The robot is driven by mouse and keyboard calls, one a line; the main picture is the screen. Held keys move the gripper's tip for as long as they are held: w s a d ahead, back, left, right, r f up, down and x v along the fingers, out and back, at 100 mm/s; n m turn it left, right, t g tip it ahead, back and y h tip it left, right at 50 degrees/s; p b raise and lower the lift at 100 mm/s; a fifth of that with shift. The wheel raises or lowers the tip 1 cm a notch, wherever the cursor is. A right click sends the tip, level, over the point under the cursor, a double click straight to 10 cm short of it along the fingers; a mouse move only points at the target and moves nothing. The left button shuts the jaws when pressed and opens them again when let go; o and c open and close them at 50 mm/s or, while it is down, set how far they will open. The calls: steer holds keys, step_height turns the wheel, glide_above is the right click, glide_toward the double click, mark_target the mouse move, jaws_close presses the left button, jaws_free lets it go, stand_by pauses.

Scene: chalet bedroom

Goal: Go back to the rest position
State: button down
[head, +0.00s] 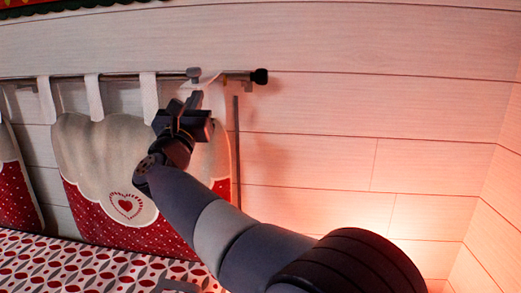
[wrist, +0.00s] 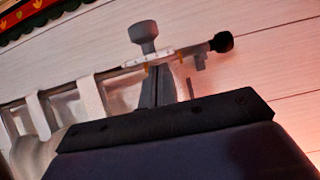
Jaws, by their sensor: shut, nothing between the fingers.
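My gripper (head: 191,101) is raised in front of the curtain at the wall, just below the rod. Its fingers point up and are shut with nothing between them. In the wrist view the closed fingers (wrist: 158,84) stand up in the middle, below a grey knob-like piece (wrist: 144,34) at the rod. I cannot tell whether the fingers touch the rod or the cloth. My arm reaches up to the left from the bottom right of the head view.
A cushion-like hanging (head: 105,155) with a red heart hangs by white loops from the dark rod (head: 120,77), which ends in a black knob (head: 261,76). A patterned bedspread (head: 75,267) lies at lower left. The pale plank wall (head: 320,160) at right is bare.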

steer(key=shift+s+r, duration=0.1)
steer(key=shift+r, duration=0.35)
steer(key=shift+f, duration=0.1)
steer(key=s+a+f+b, duration=0.1)
steer(key=s+f+b, duration=0.6)
steer(key=s+f, duration=0.15)
steer(key=w+r+p, duration=0.8)
steer(key=w+r, duration=0.1)
step_height(320, 180, down, 5)
steer(key=w+d+t+p, duration=0.1)
steer(key=w+t+p, duration=0.1)
steer(key=p, duration=0.4)
steer(key=shift+w+d+f+t+h, duration=0.15)
steer(key=shift+w+t+h, duration=0.15)
steer(key=shift+t, duration=0.4)
